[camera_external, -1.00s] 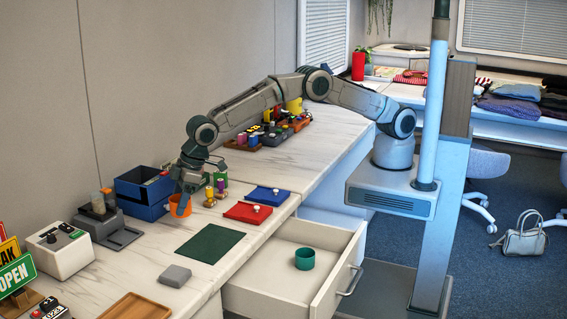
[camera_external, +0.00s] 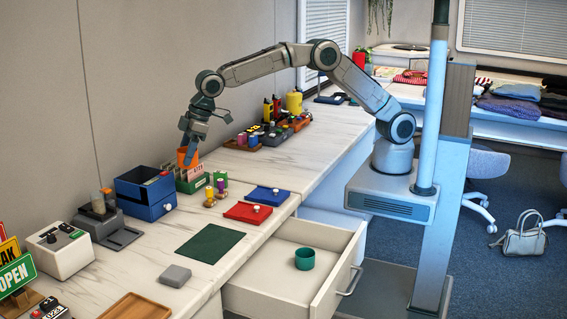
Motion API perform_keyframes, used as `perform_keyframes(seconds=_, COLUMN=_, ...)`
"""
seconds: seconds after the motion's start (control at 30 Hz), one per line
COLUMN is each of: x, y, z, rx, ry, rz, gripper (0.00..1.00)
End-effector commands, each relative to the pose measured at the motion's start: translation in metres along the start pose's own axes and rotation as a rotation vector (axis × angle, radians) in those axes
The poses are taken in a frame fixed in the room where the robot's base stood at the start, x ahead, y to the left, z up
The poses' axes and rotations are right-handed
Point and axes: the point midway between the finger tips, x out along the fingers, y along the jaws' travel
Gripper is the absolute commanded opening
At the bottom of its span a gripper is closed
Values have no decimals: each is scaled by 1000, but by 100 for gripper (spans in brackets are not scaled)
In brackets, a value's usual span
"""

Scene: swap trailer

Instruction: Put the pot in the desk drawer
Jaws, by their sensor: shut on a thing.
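An orange pot (camera_external: 184,158) is held up above the desk, near the blue box and the small green rack. My gripper (camera_external: 188,150) is shut on it from above; the fingers partly hide it. The desk drawer (camera_external: 263,291) is pulled open at the front of the desk, to the lower right of my gripper. A teal cup-like pot (camera_external: 305,258) stands upright inside the drawer, and the drawer floor around it is bare.
A blue box (camera_external: 146,195), a green rack (camera_external: 190,183) with cards and several thread spools (camera_external: 221,186) stand below my gripper. Red (camera_external: 248,212) and blue (camera_external: 268,195) pads, a dark green mat (camera_external: 209,244) and a grey block (camera_external: 175,276) lie nearer the drawer.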

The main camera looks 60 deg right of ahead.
Motion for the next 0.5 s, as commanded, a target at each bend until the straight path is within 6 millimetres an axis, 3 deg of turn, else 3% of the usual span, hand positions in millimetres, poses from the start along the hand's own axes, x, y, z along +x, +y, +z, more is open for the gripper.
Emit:
perform_keyframes(seconds=0.03, x=-8, y=-3, z=-3, rx=-4, ry=4, rz=-2, gripper=33)
perform_keyframes(seconds=0.27, x=-11, y=-52, z=11, rx=-73, ry=4, rz=-44, gripper=33)
perform_keyframes(seconds=0.5, x=-24, y=-130, z=42, rx=-194, ry=7, rz=-107, gripper=33)
